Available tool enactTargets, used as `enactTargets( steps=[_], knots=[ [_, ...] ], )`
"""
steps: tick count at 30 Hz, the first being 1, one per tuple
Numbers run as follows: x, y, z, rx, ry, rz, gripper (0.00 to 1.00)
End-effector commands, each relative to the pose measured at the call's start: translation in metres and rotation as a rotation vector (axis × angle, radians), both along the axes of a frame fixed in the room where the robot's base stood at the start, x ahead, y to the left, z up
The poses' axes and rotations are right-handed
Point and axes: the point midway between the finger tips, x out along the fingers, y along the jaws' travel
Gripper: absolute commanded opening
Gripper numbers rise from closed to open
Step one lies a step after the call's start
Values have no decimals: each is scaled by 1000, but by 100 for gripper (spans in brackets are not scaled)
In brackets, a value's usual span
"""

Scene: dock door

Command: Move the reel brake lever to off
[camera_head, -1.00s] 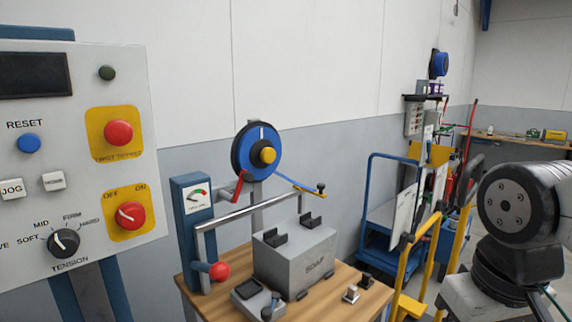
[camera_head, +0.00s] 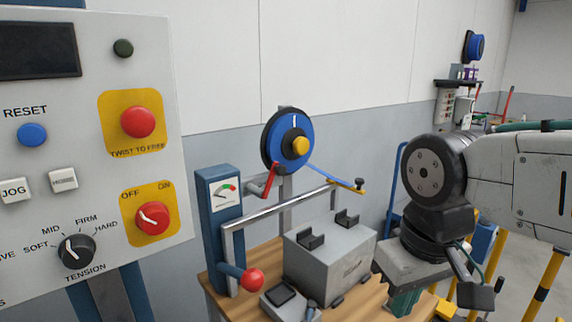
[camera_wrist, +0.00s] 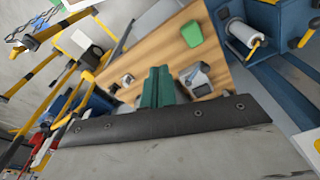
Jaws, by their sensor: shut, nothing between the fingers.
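The blue reel (camera_head: 287,139) with a yellow hub stands on a post behind the workbench. A red lever (camera_head: 268,181) sits at its lower left, angled downward; I take it as the reel brake lever, but no marking on it is readable. My gripper (camera_wrist: 158,72) shows green fingers that are shut and empty, over the wooden bench in the wrist view. In the head view its green part (camera_head: 404,302) is low at the right, well apart from the red lever and partly hidden by my arm.
A control panel (camera_head: 60,110) with knobs fills the left.

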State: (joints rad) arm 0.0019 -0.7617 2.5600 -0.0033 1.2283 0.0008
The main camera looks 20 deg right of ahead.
Motion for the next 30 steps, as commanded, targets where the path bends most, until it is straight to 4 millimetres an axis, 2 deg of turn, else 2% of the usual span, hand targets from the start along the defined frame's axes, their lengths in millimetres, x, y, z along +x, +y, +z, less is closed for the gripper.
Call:
enactTargets(
  steps=[7,11,14,16,20,24,27,30],
  knots=[
    [5,4,2,32,15,-3,0],
    [26,16,10,158,58,-20,0],
    [58,29,23,327,86,-33,0],
    [89,35,34,464,84,-43,0],
    [154,31,56,718,21,-68,0],
    [227,1,78,961,-121,-104,0],
    [271,-31,90,1090,-245,-133,0],
    [302,-61,97,1176,-357,-156,0]
  ],
)
